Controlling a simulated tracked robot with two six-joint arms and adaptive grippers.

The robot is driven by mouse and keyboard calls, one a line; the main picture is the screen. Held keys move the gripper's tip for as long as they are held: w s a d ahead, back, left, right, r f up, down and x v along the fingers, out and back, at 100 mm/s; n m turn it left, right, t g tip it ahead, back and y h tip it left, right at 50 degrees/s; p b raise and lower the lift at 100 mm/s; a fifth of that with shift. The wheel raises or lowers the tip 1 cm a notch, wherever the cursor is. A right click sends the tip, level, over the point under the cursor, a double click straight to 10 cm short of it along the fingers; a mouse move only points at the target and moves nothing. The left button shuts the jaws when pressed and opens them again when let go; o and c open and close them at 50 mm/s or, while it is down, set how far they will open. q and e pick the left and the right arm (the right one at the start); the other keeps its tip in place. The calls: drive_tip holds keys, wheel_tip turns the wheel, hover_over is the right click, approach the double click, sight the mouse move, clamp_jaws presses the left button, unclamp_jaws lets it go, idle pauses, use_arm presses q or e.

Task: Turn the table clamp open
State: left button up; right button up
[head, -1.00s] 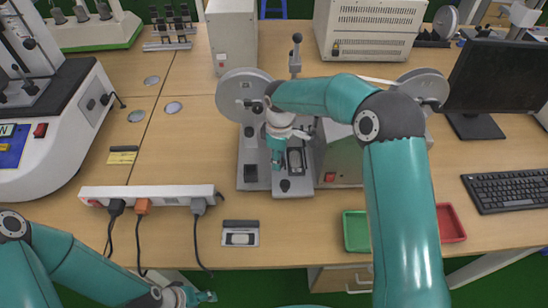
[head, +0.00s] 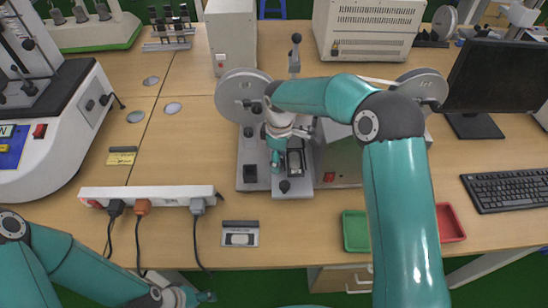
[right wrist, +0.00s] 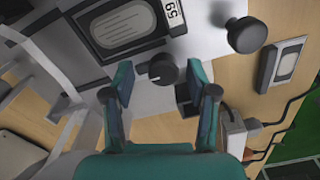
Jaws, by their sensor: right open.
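The test machine's grey base plate (head: 306,187) stands mid-table and holds a dark framed device (head: 295,160), also seen in the right wrist view (right wrist: 125,30). A small black round knob with a white mark (right wrist: 163,70) sits on the plate beside it; it looks like the clamp knob. My right gripper (head: 276,160) is over the plate, left of the device. In the right wrist view its open fingers (right wrist: 160,88) stand either side of the knob; contact cannot be told. My left gripper (head: 207,297) is low at the table's front edge; its opening is unclear.
A taller dark knob (head: 285,186) stands at the plate's front. A power strip (head: 150,195) with cables lies left, a small cassette-like box (head: 240,234) in front. Green (head: 356,231) and red (head: 450,223) trays lie right.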

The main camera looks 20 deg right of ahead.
wheel_tip(320, 180, up, 12)
idle(0.6)
